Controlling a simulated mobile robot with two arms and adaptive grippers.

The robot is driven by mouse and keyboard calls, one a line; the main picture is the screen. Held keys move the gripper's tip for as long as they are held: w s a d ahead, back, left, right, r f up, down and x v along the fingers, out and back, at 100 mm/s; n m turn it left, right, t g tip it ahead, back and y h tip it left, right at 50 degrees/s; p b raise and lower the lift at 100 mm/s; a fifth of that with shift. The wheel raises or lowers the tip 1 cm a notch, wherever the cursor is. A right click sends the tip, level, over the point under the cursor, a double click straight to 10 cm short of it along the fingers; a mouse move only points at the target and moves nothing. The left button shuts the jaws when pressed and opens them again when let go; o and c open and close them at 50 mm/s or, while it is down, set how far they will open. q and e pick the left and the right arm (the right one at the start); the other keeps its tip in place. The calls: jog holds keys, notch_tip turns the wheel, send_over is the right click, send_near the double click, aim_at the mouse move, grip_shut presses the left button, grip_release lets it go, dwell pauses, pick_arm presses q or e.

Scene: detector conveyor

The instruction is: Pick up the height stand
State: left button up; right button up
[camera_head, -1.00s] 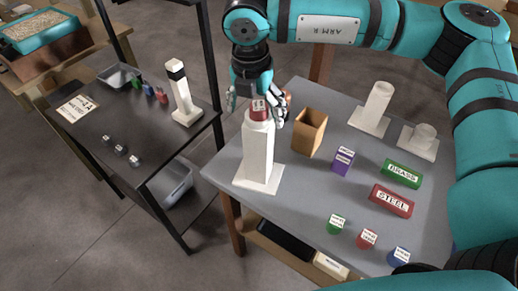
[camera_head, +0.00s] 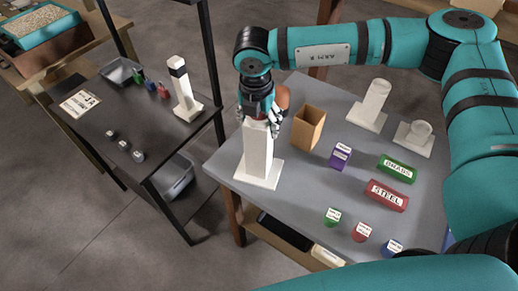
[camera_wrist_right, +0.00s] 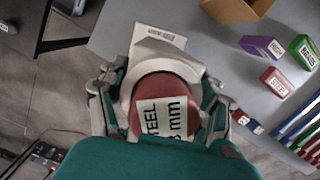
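A tall white height stand (camera_head: 258,157) stands upright on the grey table (camera_head: 225,160). My right gripper (camera_head: 262,118) is pointed down over its top, with fingers on both sides. In the wrist view, a red round piece labelled STEEL, 3 mm (camera_wrist_right: 150,82) sits at the stand's white top (camera_wrist_right: 152,50), between the fingers of the right gripper (camera_wrist_right: 160,108). Whether the fingers press on it cannot be told. My left gripper is not in view.
Close right of the stand is an open brown box (camera_head: 308,127). A purple block (camera_head: 340,156), a green block (camera_head: 397,168), a red STEEL block (camera_head: 386,196) and two white stands (camera_head: 371,104) are further right. A black table (camera_head: 95,125) stands left, across a gap.

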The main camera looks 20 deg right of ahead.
jog(key=c, duration=1.1)
jog(key=shift+c, duration=0.2)
jog(key=shift+r, duration=0.1)
